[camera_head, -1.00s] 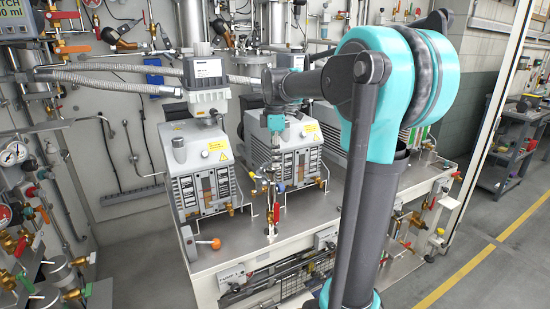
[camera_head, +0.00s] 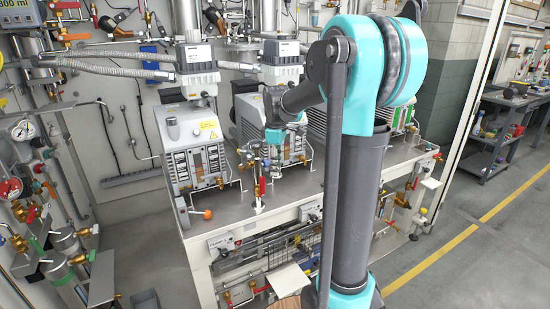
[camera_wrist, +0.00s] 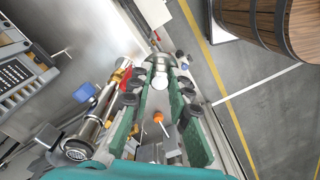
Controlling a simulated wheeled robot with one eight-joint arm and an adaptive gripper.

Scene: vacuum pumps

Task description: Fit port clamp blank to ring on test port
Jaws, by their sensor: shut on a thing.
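My gripper (camera_wrist: 160,84) is in the wrist view, with its two green fingers reaching up the picture. It is shut on a small pale silver piece, apparently the port clamp blank (camera_wrist: 160,66), partly hidden by the dark finger pads. A metal pipe fitting with a round, ringed end (camera_wrist: 78,150) lies left of the fingers, apart from them; it may be the test port. In the head view my gripper (camera_head: 264,152) hangs over the front of the bench, by the red-handled valve (camera_head: 257,190). The held piece and any ring are too small to make out there.
Grey vacuum pumps (camera_head: 195,147) stand on the steel bench (camera_head: 228,208) behind my gripper. A red handle (camera_wrist: 118,80) is close left of the fingers. A wooden barrel (camera_wrist: 275,22) stands at the upper right. Open floor with a yellow line (camera_head: 440,262) lies to the right.

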